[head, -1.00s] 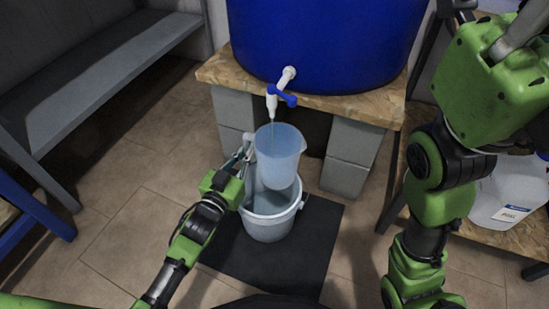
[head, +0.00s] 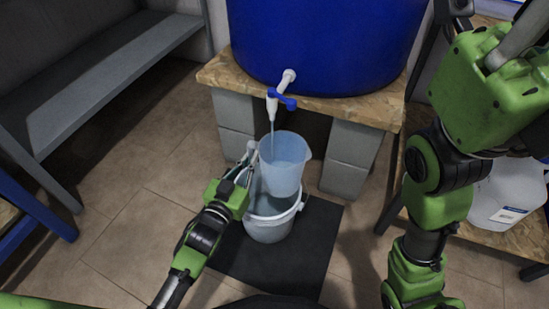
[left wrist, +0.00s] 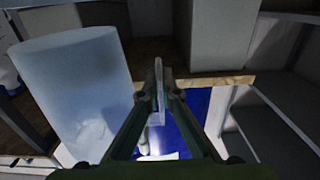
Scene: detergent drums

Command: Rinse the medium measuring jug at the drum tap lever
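The translucent blue measuring jug (head: 284,172) hangs above the pale bucket (head: 272,230), below the white tap (head: 272,104). A thin stream runs from the spout into the jug's mouth. The tap's blue lever (head: 287,101) is on the spout's right side. My left gripper (head: 248,163) is at the jug's left side, shut on its handle; the handle is partly hidden by the fingers. In the left wrist view the jug (left wrist: 78,95) fills the left, beside the fingers. My right arm shows at the right, but its gripper is out of view.
The blue drum (head: 325,40) stands on a wooden board (head: 385,108) over grey blocks (head: 352,150). The bucket is on a black mat (head: 310,235). A grey bench (head: 105,75) is at the left. A white container (head: 505,190) stands on a low shelf at the right.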

